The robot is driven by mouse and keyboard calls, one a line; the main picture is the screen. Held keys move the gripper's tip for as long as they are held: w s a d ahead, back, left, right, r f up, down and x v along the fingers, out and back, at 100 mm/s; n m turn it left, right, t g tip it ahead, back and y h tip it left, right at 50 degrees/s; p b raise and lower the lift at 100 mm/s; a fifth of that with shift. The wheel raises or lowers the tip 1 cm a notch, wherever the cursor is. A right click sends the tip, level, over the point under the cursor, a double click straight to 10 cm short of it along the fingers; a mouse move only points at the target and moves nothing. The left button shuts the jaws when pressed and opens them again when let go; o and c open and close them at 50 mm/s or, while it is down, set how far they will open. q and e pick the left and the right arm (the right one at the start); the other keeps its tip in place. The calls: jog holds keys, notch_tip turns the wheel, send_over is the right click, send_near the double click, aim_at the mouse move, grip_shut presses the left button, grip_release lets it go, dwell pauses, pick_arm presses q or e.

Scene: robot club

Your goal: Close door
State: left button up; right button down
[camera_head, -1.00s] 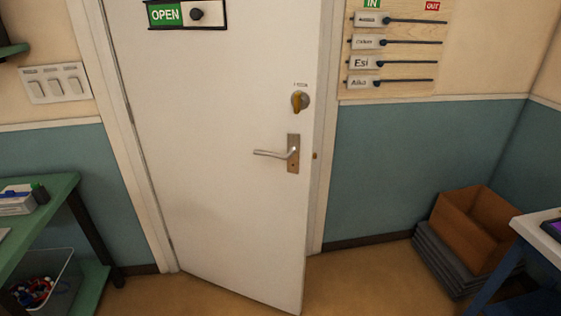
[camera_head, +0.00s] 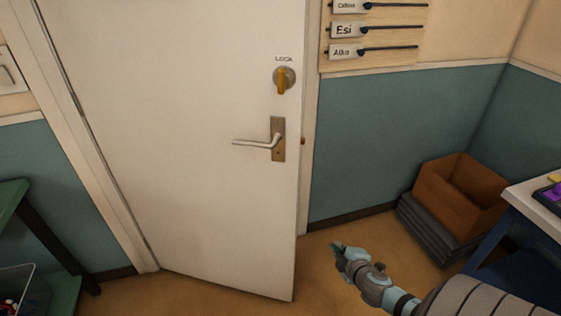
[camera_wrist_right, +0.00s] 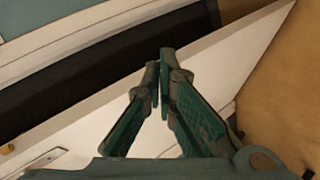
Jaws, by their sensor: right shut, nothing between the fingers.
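The white door (camera_head: 190,190) stands slightly ajar, its free edge on the right swung toward me, away from the frame. My left gripper is not in view.
A cardboard box (camera_head: 462,195) sits on dark stacked items (camera_head: 425,232) by the right wall. A white-topped table (camera_head: 535,205) stands at the right edge and a green shelf unit (camera_head: 12,200) at the left. Some tan floor (camera_head: 320,285) is clear beside the door.

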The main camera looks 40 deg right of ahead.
jog(key=w+a+r+n+t+y, duration=0.1)
jog(key=w+a+r+n+t, duration=0.15)
jog(key=r, duration=0.55)
jog(key=w+a+r+n+t+y, duration=0.1)
jog(key=w+a+r+n+t, duration=0.2)
jog(key=r, duration=0.5)
jog(key=w+a+r+n+t+y, duration=0.15)
jog(key=a+r, duration=0.25)
jog(key=r, duration=0.4)
jog(key=p, duration=0.2)
send_near(276, 149)
jog(key=w+a, duration=0.2)
jog(key=a, duration=0.1)
jog(key=w+d, duration=0.1)
jog(key=w+d+p, duration=0.1)
jog(key=shift+w+d+r, duration=0.2)
jog(key=shift+d, duration=0.1)
jog(key=shift+w+d+f+p, duration=0.15)
jog(key=shift+d+f+p, duration=0.05)
jog(key=shift+d+p, duration=0.1)
